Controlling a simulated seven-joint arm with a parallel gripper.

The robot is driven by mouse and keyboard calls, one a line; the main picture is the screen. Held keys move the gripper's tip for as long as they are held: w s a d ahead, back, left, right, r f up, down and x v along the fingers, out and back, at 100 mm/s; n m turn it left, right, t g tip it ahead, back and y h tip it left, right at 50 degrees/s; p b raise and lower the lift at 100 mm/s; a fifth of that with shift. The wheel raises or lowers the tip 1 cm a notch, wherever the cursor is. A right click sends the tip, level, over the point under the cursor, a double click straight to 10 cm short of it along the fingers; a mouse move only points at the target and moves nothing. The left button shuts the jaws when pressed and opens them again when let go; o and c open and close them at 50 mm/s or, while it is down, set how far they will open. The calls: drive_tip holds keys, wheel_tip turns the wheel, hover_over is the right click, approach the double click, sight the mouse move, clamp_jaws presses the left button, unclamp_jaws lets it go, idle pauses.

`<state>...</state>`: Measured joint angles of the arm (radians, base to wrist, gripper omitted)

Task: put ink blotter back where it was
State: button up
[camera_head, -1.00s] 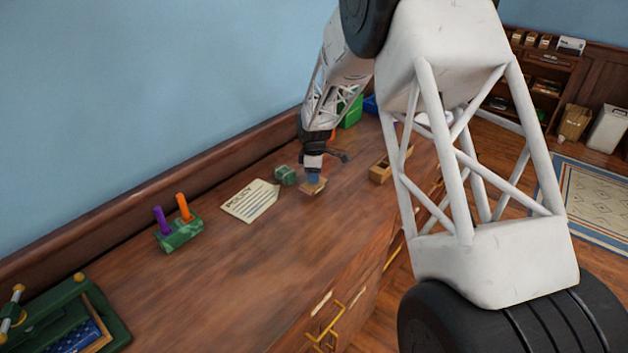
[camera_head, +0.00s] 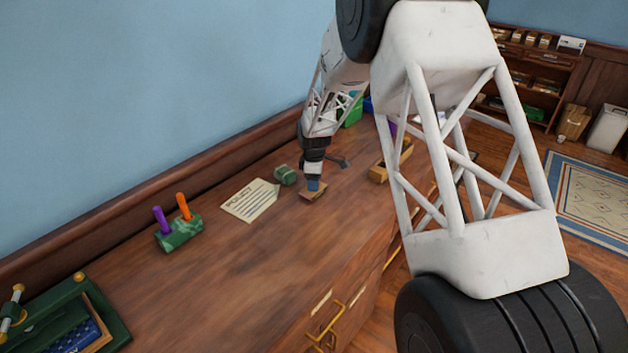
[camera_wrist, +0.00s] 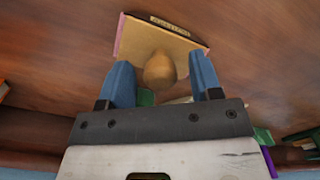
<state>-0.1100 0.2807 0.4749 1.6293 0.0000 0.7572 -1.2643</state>
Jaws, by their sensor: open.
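The ink blotter appears to be the small tan wooden piece with a rounded knob, pink edges and a dark label. In the head view the ink blotter (camera_head: 313,194) is on the wooden counter, right under my gripper (camera_head: 314,185). In the wrist view my gripper (camera_wrist: 161,68) is open, with its blue fingers on either side of the knob and a gap visible on each side. The blotter's plate (camera_wrist: 143,38) extends beyond the fingertips, and its label is too small to read.
A green marbled block (camera_head: 285,175) and a policy sheet (camera_head: 250,200) lie left of the blotter. Farther left is a green holder (camera_head: 179,234) with purple and orange sticks. A wooden box (camera_head: 379,173) stands to the right. The counter's front middle (camera_head: 250,270) is clear.

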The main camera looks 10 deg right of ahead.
drive_tip(key=shift+r, duration=0.1)
wheel_tip(320, 180, up, 12)
idle(0.9)
drive_tip(key=shift+r, duration=0.1)
idle(0.5)
drive_tip(key=s+d+r+m+t, duration=0.1)
drive_tip(key=s+d+r+m, duration=0.25)
drive_tip(key=s+r, duration=0.65)
drive_tip(key=s+d+r+m, duration=0.3)
drive_tip(key=s+r+m, duration=0.15)
drive_tip(key=s, duration=0.95)
drive_tip(key=s+d+m+t, duration=0.1)
drive_tip(key=s+d+m, duration=0.2)
drive_tip(key=s, duration=2.5)
drive_tip(key=m, duration=0.5)
drive_tip(key=shift+s+r+t, duration=0.25)
drive_tip(key=shift+r+t, duration=0.05)
